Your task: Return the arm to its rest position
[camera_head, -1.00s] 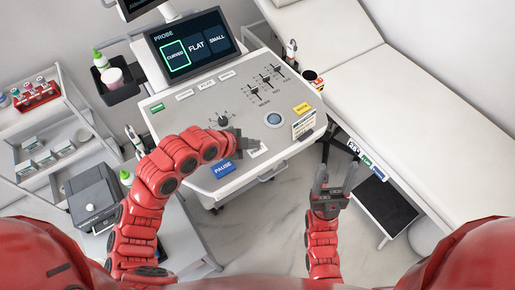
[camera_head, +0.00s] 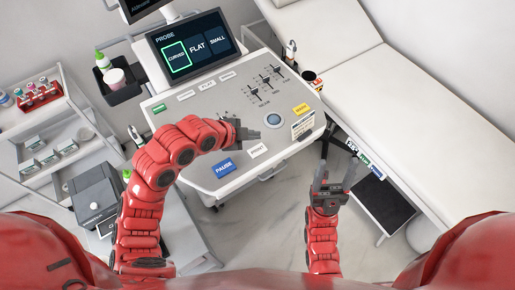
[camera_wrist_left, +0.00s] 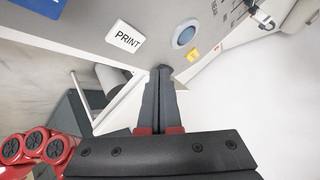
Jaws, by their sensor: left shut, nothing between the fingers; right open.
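My left gripper (camera_head: 250,133) is shut and empty, over the grey console panel (camera_head: 205,118) of the ultrasound cart. In the left wrist view its closed fingers (camera_wrist_left: 160,75) point toward the panel's edge, with the white PRINT key (camera_wrist_left: 125,37) to their left and the round blue-grey button (camera_wrist_left: 185,36) above right. The PRINT key also shows in the head view (camera_head: 258,151), just below the fingertips. My right gripper (camera_head: 333,172) is open and empty, its fingers pointing up, over the floor between the cart and the bed.
The screen (camera_head: 192,45) reads PROBE, with CURVED outlined in green. The blue PAUSE key (camera_head: 223,168) lies on the panel's front part. A white bed (camera_head: 390,85) stands at right, with a dark step (camera_head: 385,203) below it. A shelf trolley (camera_head: 50,130) stands at left.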

